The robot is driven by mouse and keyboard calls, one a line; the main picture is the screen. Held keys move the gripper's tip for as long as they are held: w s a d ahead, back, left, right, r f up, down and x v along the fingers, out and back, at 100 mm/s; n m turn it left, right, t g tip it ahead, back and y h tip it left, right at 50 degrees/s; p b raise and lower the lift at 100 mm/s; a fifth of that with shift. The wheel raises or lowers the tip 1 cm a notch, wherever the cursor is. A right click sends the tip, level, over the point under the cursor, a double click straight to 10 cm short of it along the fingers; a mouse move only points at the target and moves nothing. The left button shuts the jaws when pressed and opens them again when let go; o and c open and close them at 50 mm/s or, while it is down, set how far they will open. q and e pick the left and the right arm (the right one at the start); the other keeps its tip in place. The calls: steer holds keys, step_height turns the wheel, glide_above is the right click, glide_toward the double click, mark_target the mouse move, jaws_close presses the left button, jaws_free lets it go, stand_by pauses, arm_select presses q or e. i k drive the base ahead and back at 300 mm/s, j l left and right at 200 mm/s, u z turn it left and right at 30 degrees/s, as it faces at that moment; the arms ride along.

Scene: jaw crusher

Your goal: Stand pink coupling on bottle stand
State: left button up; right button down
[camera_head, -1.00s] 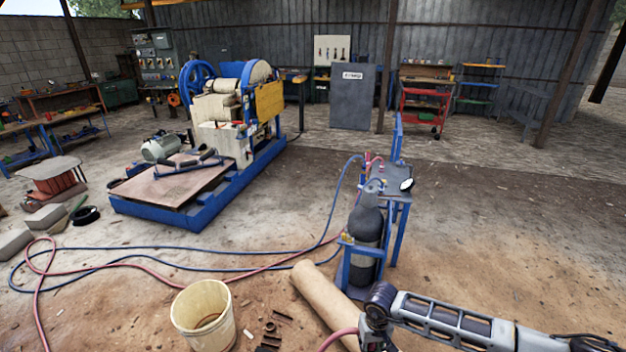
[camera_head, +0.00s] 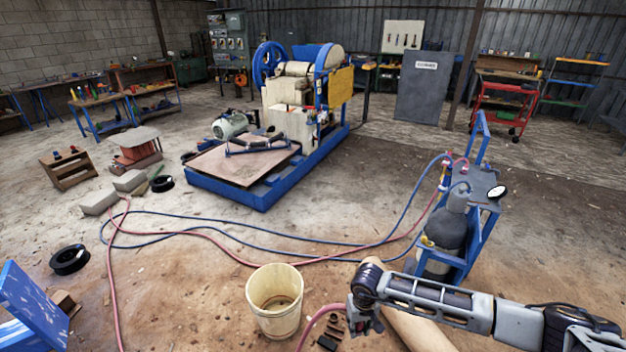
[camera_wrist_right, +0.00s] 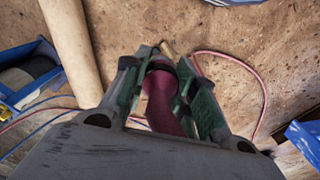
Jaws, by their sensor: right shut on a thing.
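The bottle stand (camera_head: 480,222) is a blue frame at the right in the head view, with a dark gas bottle (camera_head: 447,228) in it and a small grey shelf on top. My right gripper (camera_head: 364,318) is low in front of it and to its left, apart from it. In the right wrist view the right gripper (camera_wrist_right: 165,78) is shut on the dark pink coupling (camera_wrist_right: 163,103). The coupling's far end is partly hidden by the fingers, and it cannot be made out in the head view. My left gripper is not in view.
A cream bucket (camera_head: 274,302) stands just left of my right gripper. A tan pipe (camera_head: 418,330) lies under my right arm. Red and blue hoses (camera_head: 250,245) run across the ground to the bottle stand. The crusher (camera_head: 297,110) stands farther back.

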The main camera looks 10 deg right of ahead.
mark_target(463, 176)
steer(key=i+j+u, duration=0.3)
steer(key=j+u, duration=0.15)
steer(key=i+j+u, duration=0.65)
steer(key=i+u, duration=0.2)
steer(key=i+j, duration=0.15)
steer(key=i, duration=0.5)
steer(key=i+z, duration=0.55)
steer(key=i, duration=0.2)
steer(key=i+z, duration=0.25)
steer(key=i, duration=0.2)
steer(key=i+z, duration=0.6)
steer(key=i, duration=0.2)
steer(key=i+j+z, duration=0.1)
steer(key=i+z, duration=0.2)
steer(key=i, duration=0.15)
steer(key=i+z, duration=1)
steer(key=z, duration=0.15)
steer(key=i+z, duration=0.35)
steer(key=k+l, duration=0.05)
